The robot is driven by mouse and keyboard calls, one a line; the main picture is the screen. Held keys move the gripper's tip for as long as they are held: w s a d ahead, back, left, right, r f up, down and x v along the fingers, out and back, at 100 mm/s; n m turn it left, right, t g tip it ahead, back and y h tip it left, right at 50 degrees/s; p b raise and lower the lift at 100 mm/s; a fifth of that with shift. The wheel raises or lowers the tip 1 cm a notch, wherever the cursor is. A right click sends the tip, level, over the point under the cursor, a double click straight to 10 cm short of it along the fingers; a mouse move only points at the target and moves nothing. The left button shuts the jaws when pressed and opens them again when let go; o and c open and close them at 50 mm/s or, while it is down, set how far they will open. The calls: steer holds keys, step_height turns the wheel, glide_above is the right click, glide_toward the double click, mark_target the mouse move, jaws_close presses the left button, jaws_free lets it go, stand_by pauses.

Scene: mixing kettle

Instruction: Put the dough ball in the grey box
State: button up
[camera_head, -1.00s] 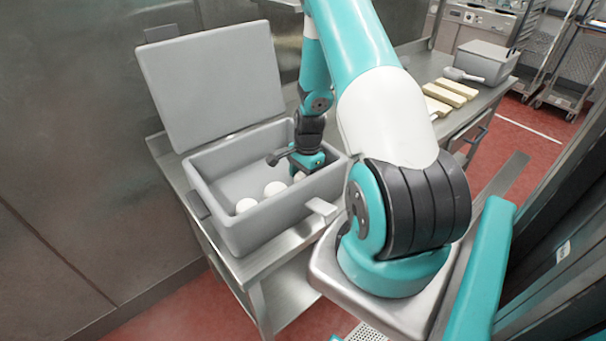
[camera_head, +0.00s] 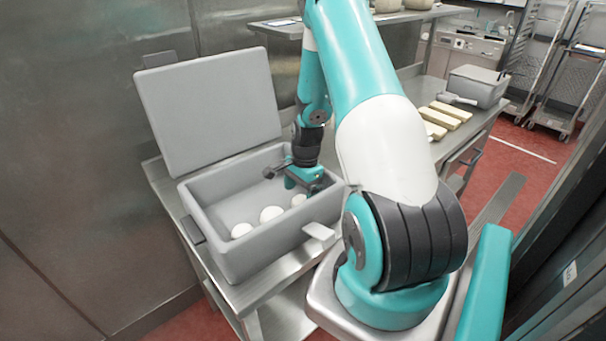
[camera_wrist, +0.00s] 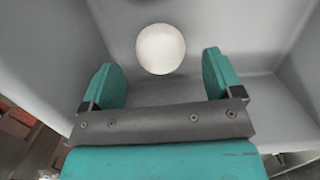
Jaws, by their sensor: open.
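The grey box (camera_head: 262,250) stands on a steel table with its lid (camera_head: 210,108) tilted up at the back. Three white dough balls rest on its floor in a row: a left one (camera_head: 241,230), a middle one (camera_head: 271,214) and a right one (camera_head: 299,200). My gripper (camera_head: 300,182) is inside the box at its right end, near the right ball. In the wrist view my gripper (camera_wrist: 163,80) is open and empty. One dough ball (camera_wrist: 161,49) shows just beyond and between its fingertips, apart from both fingers.
Steel walls stand behind and left of the box. To the right, the table holds several pale bars (camera_head: 440,117) and a smaller closed grey box (camera_head: 478,86) with a scoop (camera_head: 458,99) beside it. Wire racks (camera_head: 568,70) stand farther back.

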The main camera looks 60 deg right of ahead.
mark_target(304, 196)
step_height(304, 196, up, 9)
steer(key=b, duration=0.2)
steer(key=w+a+r+n, duration=0.1)
steer(key=a+r+n, duration=0.25)
steer(key=a, duration=0.25)
steer(key=w+a+r+n+y, duration=0.1)
steer(key=a+r+n, duration=0.25)
steer(key=a, duration=0.35)
steer(key=a+r+n, duration=0.3)
steer(key=a+n, duration=0.1)
steer(key=a, duration=0.2)
steer(key=s+a+r+n+y, duration=0.1)
steer(key=s+a+r+n, duration=0.2)
steer(key=s+a+n, duration=0.5)
steer(key=s+a+r+n, duration=0.4)
steer(key=s+a+n, duration=0.3)
steer(key=a, duration=0.4)
steer(key=shift+s+a+n+y, duration=0.2)
steer(key=shift+s+n+y, duration=0.2)
steer(key=shift+n, duration=0.5)
